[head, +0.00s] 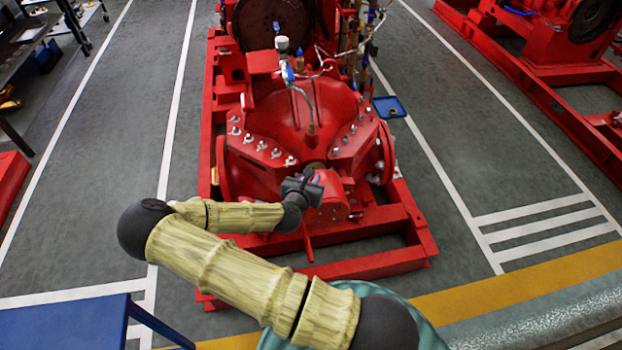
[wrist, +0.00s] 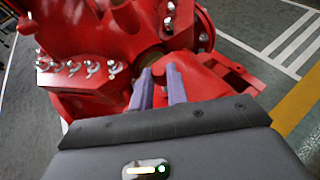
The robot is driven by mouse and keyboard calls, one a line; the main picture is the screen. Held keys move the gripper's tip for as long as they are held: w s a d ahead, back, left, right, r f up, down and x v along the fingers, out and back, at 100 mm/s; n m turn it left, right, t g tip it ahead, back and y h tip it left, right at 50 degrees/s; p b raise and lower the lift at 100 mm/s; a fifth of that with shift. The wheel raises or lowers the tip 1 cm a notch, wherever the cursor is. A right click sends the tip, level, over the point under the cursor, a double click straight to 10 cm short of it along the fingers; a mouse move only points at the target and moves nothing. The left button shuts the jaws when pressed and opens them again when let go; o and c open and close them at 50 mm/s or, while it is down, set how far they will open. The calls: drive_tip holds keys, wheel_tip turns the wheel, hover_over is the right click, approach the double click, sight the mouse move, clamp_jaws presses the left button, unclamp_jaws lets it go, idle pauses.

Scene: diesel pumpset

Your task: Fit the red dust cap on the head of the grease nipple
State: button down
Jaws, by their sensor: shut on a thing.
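My gripper (wrist: 160,72) reaches over the red pump casing (wrist: 110,30), its two grey-purple fingers close together and pointing away from the wrist camera. It is shut on a small red piece between the fingertips, which I take to be the red dust cap (wrist: 159,69); it blends with the red casing behind it. In the head view my gripper (head: 311,178) is at the near end of the pump, by the shaft housing, and hides what lies just beyond. I cannot make out the grease nipple in either view.
The pump stands on a red base frame (head: 365,262). Bolts with nuts (head: 262,146) stick up from its casing. A blue tray (head: 390,107) lies on the floor to the right. A blue table (head: 70,325) is at the lower left. The grey floor on both sides is mostly clear.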

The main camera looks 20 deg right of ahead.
drive_tip(key=shift+f+b, duration=0.8)
drive_tip(key=shift+f, duration=0.65)
drive_tip(key=c, duration=1.3)
unclamp_jaws()
drive_tip(key=shift+s, duration=0.1)
drive_tip(key=p+v, duration=0.4)
drive_tip(key=v, duration=1.3)
drive_tip(key=shift+a, duration=0.25)
drive_tip(key=shift+r, duration=0.15)
